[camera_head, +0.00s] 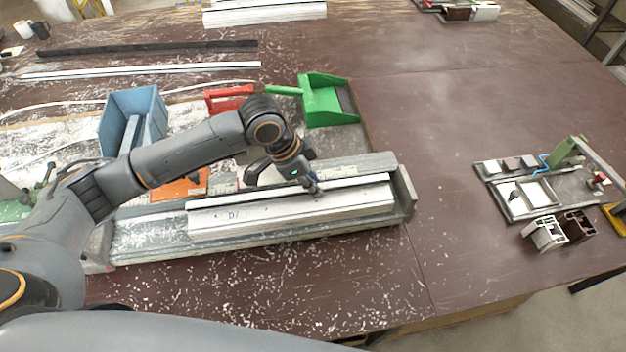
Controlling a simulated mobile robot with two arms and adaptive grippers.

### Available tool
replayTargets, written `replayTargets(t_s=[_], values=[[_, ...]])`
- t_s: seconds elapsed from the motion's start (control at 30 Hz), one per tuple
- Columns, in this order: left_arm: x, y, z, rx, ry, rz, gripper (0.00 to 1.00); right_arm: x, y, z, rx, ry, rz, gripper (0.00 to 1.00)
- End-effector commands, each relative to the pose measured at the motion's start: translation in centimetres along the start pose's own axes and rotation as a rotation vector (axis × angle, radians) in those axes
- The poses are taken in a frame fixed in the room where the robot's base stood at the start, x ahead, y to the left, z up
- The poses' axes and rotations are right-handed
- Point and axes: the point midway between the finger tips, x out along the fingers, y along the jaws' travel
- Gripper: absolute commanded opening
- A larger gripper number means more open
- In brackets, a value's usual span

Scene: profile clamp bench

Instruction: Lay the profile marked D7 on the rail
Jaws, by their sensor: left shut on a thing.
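The white profile (270,211) with a dark mark that reads like D7 near its left end lies lengthwise along the grey rail (150,241). Its right end is close to the upright end plate of the rail. I cannot tell whether it rests fully on the rail or is just above it. My left gripper (314,188) is over the right half of the profile, shut on its upper edge; the fingertips are partly hidden. My right gripper is not in view.
Behind the rail are a blue bin (147,104), a green dustpan (325,100), a red object (229,97) and an orange object (182,186). Long profiles (140,70) lie at the back left. A clamp fixture (540,190) stands at the right.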

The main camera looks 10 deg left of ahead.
Motion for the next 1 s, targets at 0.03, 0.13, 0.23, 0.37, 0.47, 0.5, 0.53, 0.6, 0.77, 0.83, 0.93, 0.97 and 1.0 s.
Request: replayTargets(t_s=[0.03,0.13,0.23,0.37,0.47,0.5,0.53,0.6,0.77,0.83,0.93,0.97,1.0], values=[[-0.1,-0.03,-0.09,0.0,0.002,-0.001,0.0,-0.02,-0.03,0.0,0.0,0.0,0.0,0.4],[-0.06,-0.03,-0.08,0.0,0.002,-0.001,0.0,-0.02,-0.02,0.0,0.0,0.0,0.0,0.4],[0.04,-0.03,-0.04,0.0,0.002,-0.001,0.0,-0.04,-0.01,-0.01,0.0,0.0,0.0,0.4],[0.25,-0.03,0.05,0.0,0.002,-0.001,0.0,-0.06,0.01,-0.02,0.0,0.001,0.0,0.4],[0.43,-0.04,0.13,0.0,0.001,-0.001,0.0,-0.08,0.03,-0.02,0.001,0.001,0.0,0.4],[0.5,-0.04,0.17,0.0,0.001,-0.001,0.0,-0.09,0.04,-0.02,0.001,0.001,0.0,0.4],[0.47,-0.05,0.15,0.0,0.002,-0.002,0.24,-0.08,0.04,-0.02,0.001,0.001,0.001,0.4],[0.47,-0.04,0.15,0.0,0.001,-0.001,0.39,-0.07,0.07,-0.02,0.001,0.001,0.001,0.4],[0.48,-0.09,0.18,0.0,0.001,-0.002,0.45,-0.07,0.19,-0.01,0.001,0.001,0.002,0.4],[0.48,-0.09,0.19,0.0,0.001,-0.002,0.45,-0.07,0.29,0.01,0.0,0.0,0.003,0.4],[0.59,-0.05,0.31,-0.001,-0.002,-0.001,0.45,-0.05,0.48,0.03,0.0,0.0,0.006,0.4],[0.58,-0.05,0.32,-0.001,-0.002,-0.001,0.45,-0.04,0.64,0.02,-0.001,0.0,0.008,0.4],[0.49,-0.05,0.32,-0.001,-0.002,-0.001,0.45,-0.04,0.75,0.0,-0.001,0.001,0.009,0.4]])
